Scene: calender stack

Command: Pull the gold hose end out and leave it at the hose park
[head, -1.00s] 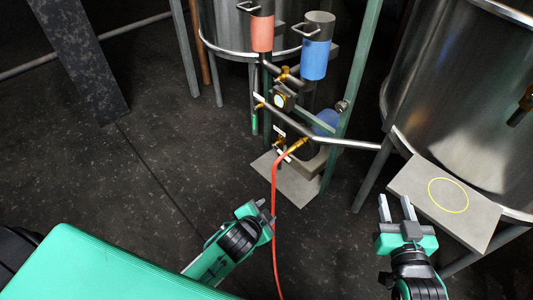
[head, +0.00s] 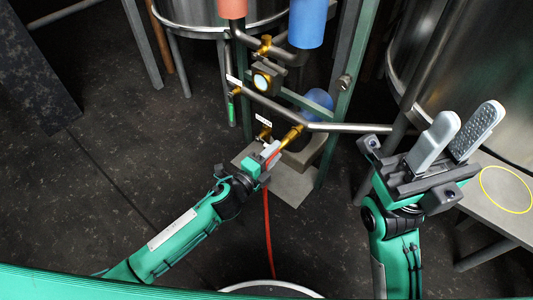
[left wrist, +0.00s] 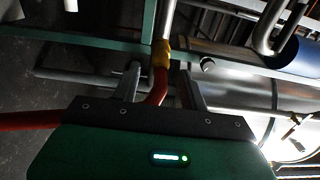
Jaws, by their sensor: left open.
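The gold hose end (head: 293,136) is on the pipe stand, at the joint with a grey pipe, with a red hose (head: 267,225) hanging down from it. My left gripper (head: 267,155) is open at the hose just below the gold end. In the left wrist view, the red hose (left wrist: 157,87) passes between the two spread fingers, and the gold end (left wrist: 161,54) lies just beyond them. My right gripper (head: 469,118) is open and empty at the right. A yellow ring (head: 482,184) marks a grey plate (head: 474,197) at the far right; I cannot tell whether it is the hose park.
The stand has a gauge (head: 262,81), a gold valve (head: 264,45), a green-handled valve (head: 232,105) and red (head: 232,8) and blue (head: 307,24) cylinders. A grey pipe (head: 350,128) runs right from it. A steel tank (head: 480,65) stands at the right.

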